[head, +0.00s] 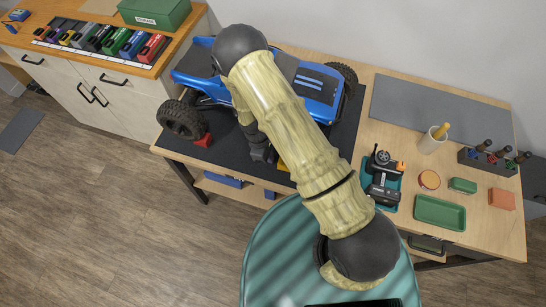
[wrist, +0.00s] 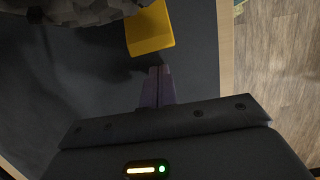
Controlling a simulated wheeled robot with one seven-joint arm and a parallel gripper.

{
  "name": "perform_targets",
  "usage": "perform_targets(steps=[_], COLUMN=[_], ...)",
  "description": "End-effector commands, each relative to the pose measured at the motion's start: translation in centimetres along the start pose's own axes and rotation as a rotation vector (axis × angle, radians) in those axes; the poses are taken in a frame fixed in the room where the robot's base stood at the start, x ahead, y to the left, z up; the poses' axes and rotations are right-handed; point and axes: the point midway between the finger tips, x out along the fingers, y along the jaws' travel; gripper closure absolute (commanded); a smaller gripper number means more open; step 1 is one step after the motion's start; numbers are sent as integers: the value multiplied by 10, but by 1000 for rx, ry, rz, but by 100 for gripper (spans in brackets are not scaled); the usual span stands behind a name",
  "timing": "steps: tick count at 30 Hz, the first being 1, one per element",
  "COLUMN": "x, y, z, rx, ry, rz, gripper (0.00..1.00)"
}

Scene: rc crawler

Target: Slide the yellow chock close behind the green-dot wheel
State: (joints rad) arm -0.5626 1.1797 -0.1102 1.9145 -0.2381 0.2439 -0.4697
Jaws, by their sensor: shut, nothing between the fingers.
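The yellow chock (wrist: 150,30) lies on the dark mat (wrist: 205,80) in the wrist view, just ahead of my shut, empty fingertips (wrist: 157,73). A small gap shows between fingertips and chock. A knobbly dark tyre (wrist: 75,10) is at the top left, close beside the chock; I cannot tell if they touch. No green dot shows. In the head view only a sliver of the yellow chock (head: 283,165) shows past my arm. My gripper (head: 264,156) is low over the mat there. The blue crawler (head: 318,85) stands on the mat, partly hidden by my arm.
A red chock (head: 204,140) sits against the crawler's near-left wheel (head: 182,119). To the right are a teal tray (head: 390,197) with a controller, a green tray (head: 440,212) and a cup (head: 432,141). The mat in front of the chock is bare up to the table's edge.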

Motion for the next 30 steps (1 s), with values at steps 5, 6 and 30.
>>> perform_targets(steps=[5,6,30], x=[-11,-18,-105], y=[0,0,-1], z=[-23,-22,-20], rx=[3,4,3], ry=[3,3,0], rz=[1,1,-2], gripper=[100,100,100])
